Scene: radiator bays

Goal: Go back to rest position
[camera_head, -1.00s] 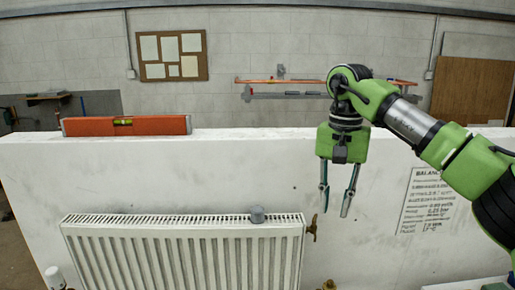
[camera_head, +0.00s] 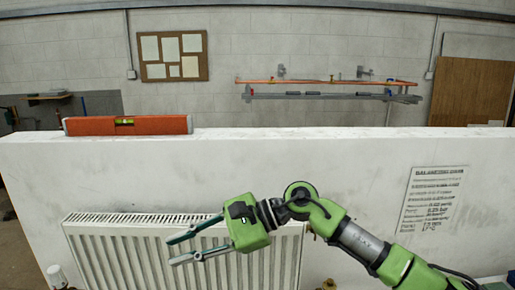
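My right arm comes in from the lower right. My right gripper (camera_head: 183,247) is in front of the white radiator (camera_head: 110,250), with its fingers pointing left. The two fingers are apart and nothing shows between them. My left gripper does not show in this view. The gripper and arm hide the right part of the radiator's top and the valve at its upper right side.
A white half-wall (camera_head: 370,170) stands behind the radiator. An orange spirit level (camera_head: 90,126) lies on its top edge at the left. A printed sign (camera_head: 432,200) is on the wall at right. A pipe rack (camera_head: 330,94) and a notice board (camera_head: 173,56) are farther back.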

